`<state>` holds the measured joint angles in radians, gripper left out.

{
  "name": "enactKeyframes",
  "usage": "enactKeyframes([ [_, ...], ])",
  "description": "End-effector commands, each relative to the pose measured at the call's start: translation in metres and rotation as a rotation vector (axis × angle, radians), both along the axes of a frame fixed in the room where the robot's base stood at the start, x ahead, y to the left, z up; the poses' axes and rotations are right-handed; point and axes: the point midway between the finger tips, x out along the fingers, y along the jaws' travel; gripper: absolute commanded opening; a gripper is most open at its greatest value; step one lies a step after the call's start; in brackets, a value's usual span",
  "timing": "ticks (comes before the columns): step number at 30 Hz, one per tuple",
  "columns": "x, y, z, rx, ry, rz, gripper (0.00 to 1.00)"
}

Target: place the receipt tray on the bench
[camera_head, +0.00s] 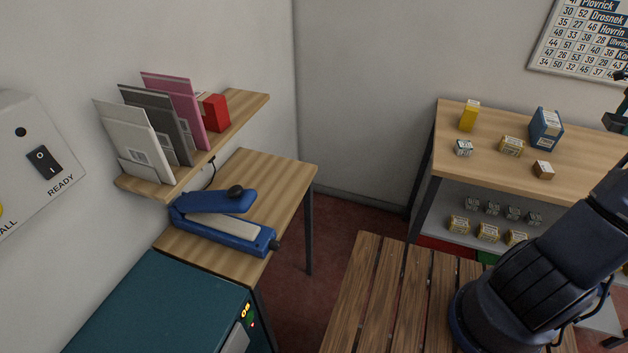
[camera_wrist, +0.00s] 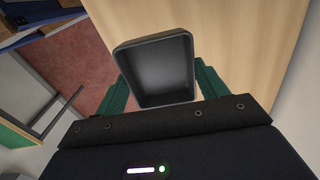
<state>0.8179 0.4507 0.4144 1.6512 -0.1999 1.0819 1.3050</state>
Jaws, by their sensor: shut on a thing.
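The receipt tray (camera_wrist: 155,72) is a dark grey, open rectangular tray with rounded corners, and it looks empty. In the wrist view my gripper (camera_wrist: 163,84) is shut on it, one green finger at each side. In the head view only a bit of my gripper (camera_head: 618,118) shows at the right edge, above the wooden counter; the tray cannot be made out clearly there. The bench (camera_head: 378,300) is a slatted brown wooden seat at the bottom middle of the head view. Its visible slats are bare, and my arm hides its right part.
The wooden counter (camera_head: 480,170) at the right carries several small boxes, with more on a shelf below. At the left are a small table (camera_head: 285,185) with a blue device (camera_head: 225,225), a wall shelf (camera_head: 240,112) with envelopes, and a teal machine (camera_head: 150,310).

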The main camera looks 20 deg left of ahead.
Motion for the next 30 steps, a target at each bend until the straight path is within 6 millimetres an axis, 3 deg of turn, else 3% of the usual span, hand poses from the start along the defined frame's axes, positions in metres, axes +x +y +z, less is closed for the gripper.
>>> enactKeyframes([
  [5, 0.024, 0.045, -0.003, 0.001, 0.000, 0.070, 0.48],
  [15, 0.068, 0.161, -0.012, 0.002, 0.000, 0.238, 0.48],
  [30, 0.095, 0.342, -0.023, 0.004, 0.001, 0.485, 0.48],
])
